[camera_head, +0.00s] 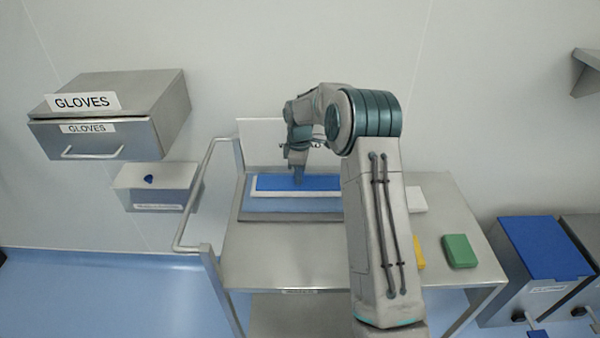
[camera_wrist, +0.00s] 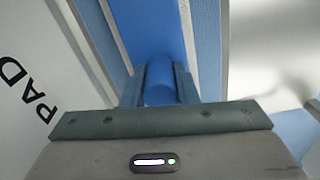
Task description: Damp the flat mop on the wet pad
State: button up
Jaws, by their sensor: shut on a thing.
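My gripper (camera_wrist: 160,88) is shut on the blue handle (camera_wrist: 160,84) of the flat mop in the wrist view. The flat mop (camera_head: 265,183) is a long blue strip with a pale edge in the head view. It lies over the light blue wet pad (camera_head: 290,204), which sits in a grey tray (camera_head: 255,216) on the trolley. In the wrist view the blue mop (camera_wrist: 150,30) runs below the handle, with the pad (camera_wrist: 207,50) beside it. Whether the mop touches the pad I cannot tell. My arm hides the right end of mop and tray.
The steel trolley (camera_head: 270,260) has a rail at its left. A white sign (camera_head: 262,140) stands behind the tray. A green block (camera_head: 459,251) and a yellow block (camera_head: 418,252) lie at right. A GLOVES box (camera_head: 110,110) hangs at left; a blue-lidded bin (camera_head: 545,250) stands at right.

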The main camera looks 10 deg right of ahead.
jog(key=shift+f+b, duration=0.4)
jog(key=shift+f, duration=0.3)
dwell(1.1)
jog(key=shift+r+p, duration=2.3)
jog(key=shift+r, duration=1.3)
jog(key=shift+d+f, duration=0.1)
